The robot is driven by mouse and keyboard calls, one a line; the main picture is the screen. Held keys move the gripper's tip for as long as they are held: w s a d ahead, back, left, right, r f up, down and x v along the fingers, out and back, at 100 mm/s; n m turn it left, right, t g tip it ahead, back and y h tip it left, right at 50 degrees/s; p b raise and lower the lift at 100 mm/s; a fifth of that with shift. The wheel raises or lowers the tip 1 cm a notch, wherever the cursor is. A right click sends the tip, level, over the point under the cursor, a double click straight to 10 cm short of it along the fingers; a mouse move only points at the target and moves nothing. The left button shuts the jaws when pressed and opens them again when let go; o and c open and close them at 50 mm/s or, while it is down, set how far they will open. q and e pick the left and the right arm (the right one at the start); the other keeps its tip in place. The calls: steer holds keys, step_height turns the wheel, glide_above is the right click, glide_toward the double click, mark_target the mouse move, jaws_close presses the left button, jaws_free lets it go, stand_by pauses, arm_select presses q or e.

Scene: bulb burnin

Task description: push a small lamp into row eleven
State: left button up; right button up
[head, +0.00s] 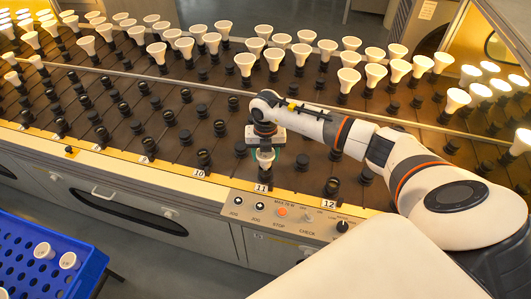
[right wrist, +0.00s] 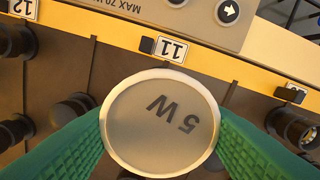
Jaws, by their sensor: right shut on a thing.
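My right gripper (head: 265,157) is over the front of row eleven in the head view, just behind the label 11 (head: 262,188). In the right wrist view its green fingers (right wrist: 160,130) are shut on both sides of a small lamp (right wrist: 160,118). The lamp shows a round, pale face marked 5 W, with a white rim. The label 11 (right wrist: 171,49) is just above the lamp in that view. My left gripper is not in view.
Black sockets (head: 204,158) stand in rows on the brown rack. White lamps (head: 245,62) fill the back rows. A control panel (head: 282,212) with buttons and a knob is at the front edge. A blue crate (head: 22,262) with several lamps is at lower left.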

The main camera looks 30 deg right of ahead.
steer(key=shift+f+b, duration=0.3)
steer(key=shift+f, duration=0.15)
steer(key=o, duration=1.1)
steer(key=shift+c, duration=0.2)
steer(key=shift+r, duration=0.15)
step_height(320, 180, up, 12)
steer(key=b, duration=0.1)
steer(key=shift+b, duration=0.4)
